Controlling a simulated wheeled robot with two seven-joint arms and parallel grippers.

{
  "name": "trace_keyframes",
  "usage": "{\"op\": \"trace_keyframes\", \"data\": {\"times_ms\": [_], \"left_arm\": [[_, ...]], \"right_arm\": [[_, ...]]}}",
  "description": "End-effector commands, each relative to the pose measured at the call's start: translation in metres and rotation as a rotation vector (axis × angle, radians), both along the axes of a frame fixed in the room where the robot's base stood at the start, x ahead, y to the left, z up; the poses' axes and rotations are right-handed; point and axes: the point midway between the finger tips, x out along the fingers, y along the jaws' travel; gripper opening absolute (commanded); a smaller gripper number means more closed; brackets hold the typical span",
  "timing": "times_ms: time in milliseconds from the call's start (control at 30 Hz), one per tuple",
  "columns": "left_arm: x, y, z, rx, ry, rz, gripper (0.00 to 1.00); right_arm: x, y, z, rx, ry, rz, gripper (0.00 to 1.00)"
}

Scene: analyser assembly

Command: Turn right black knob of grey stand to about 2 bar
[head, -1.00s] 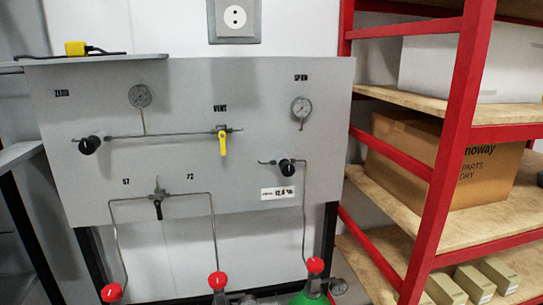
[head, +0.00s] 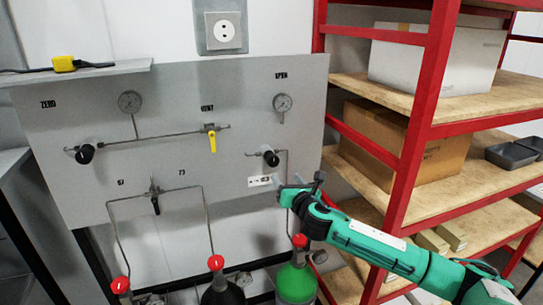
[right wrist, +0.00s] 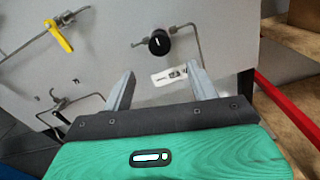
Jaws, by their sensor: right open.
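The grey stand (head: 75,185) is an upright panel with gauges, pipes and knobs. Its right black knob (head: 271,158) sits under the right gauge (head: 283,102), whose reading is too small to tell. In the right wrist view the black knob (right wrist: 159,42) is ahead of the fingertips, with a white mark on its face. My right gripper (head: 289,187) is in front of the panel, below and slightly right of the knob. It also shows in the right wrist view (right wrist: 162,80), its two fingers apart, empty and not touching the knob. My left gripper is not in view.
A left black knob (head: 85,153) and a yellow valve handle (head: 212,141) are on the same panel. A white label (head: 260,181) is below the right knob. Red-capped cylinders, one green (head: 296,284), stand below. A red shelf rack (head: 420,120) stands close at right.

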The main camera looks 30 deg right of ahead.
Motion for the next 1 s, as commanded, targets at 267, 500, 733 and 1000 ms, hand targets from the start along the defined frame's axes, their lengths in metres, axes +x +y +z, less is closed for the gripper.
{"op": "trace_keyframes", "data": {"times_ms": [267, 500, 733, 1000], "left_arm": [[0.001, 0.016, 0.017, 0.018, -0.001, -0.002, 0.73], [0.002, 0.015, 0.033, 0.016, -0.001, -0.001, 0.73], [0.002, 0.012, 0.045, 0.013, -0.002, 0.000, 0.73], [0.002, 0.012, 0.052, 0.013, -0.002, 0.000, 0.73]], "right_arm": [[0.031, -0.008, 0.005, -0.001, -0.002, -0.004, 0.59], [0.069, -0.017, 0.004, 0.003, -0.002, -0.002, 0.59], [0.102, -0.025, 0.003, 0.002, -0.001, -0.001, 0.59], [0.128, -0.031, 0.002, 0.001, -0.001, -0.001, 0.59]]}}
